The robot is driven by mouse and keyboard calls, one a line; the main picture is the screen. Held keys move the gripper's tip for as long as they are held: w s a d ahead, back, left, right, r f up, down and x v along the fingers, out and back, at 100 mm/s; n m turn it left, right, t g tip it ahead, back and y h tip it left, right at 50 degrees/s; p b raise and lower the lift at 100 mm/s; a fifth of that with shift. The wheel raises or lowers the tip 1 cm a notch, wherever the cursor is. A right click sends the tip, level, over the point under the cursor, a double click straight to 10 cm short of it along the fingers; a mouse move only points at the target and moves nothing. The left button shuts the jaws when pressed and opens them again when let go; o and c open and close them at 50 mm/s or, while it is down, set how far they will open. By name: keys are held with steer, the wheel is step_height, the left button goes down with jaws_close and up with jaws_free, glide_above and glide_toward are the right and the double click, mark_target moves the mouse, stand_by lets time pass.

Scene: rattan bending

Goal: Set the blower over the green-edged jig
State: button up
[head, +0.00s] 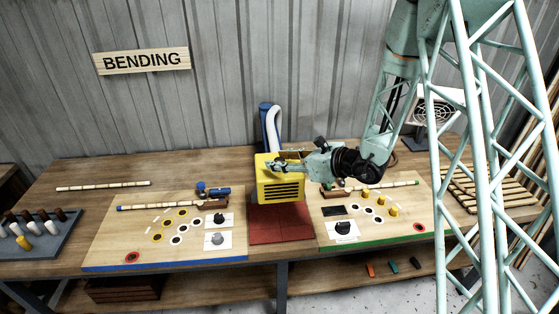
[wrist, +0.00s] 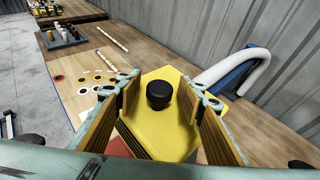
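The blower is a yellow box with dark vents (head: 283,190), at the back of the red pad (head: 281,224) between the two jigs. My gripper (head: 283,163) is at the top of the blower. In the wrist view, the blower's yellow top (wrist: 172,133) carries a black knob (wrist: 159,95). The fingers of my gripper (wrist: 160,82) stand on either side of the knob, apart, with gaps showing on both sides. The green-edged jig (head: 390,238) is a wooden board to the right, partly hidden behind my arm, bearing a pale rattan pole and yellow pegs.
A blue-edged jig (head: 165,265) with another pole lies to the left. A blue stand with a white hose (head: 275,125) rises behind the blower. A peg tray (head: 38,230) is far left, a fan (head: 436,108) and slatted rack (head: 478,192) at the right.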

steer(key=c, duration=1.2)
steer(key=shift+o, duration=0.2)
steer(key=shift+d, duration=0.2)
